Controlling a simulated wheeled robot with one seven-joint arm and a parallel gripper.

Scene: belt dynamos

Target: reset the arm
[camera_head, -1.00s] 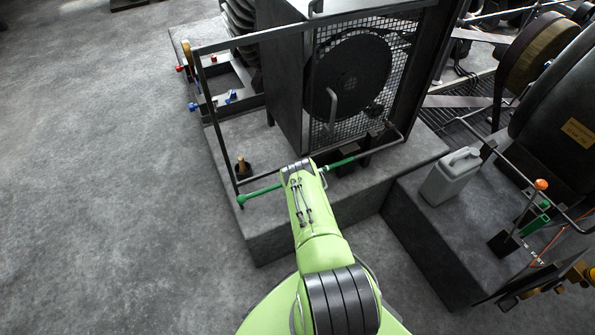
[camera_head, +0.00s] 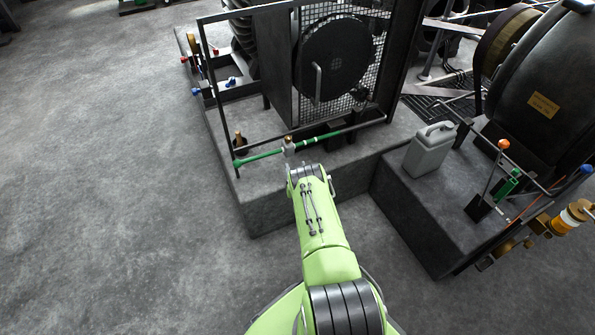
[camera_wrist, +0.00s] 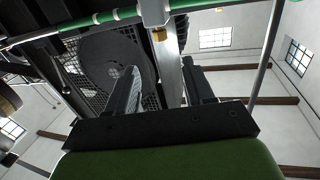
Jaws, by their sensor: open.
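My gripper shows in the wrist view (camera_wrist: 165,88) with its two dark fingers apart. In the head view my green arm reaches up from the bottom centre, and its far end is in front of the stone plinth. The fingers are hidden there. In the wrist view the green pipe (camera_wrist: 105,16) crosses the top, and a pale metal post with a brass piece (camera_wrist: 159,35) hangs between the fingers. I cannot tell whether they touch.
A caged black wheel (camera_head: 345,58) stands behind the pipe on the plinth (camera_head: 262,212). A grey jerrycan (camera_head: 429,152) stands on the right plinth near an orange-knobbed lever (camera_head: 503,146). A large dark drum (camera_head: 540,90) is at right. The floor at left (camera_head: 100,190) is clear.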

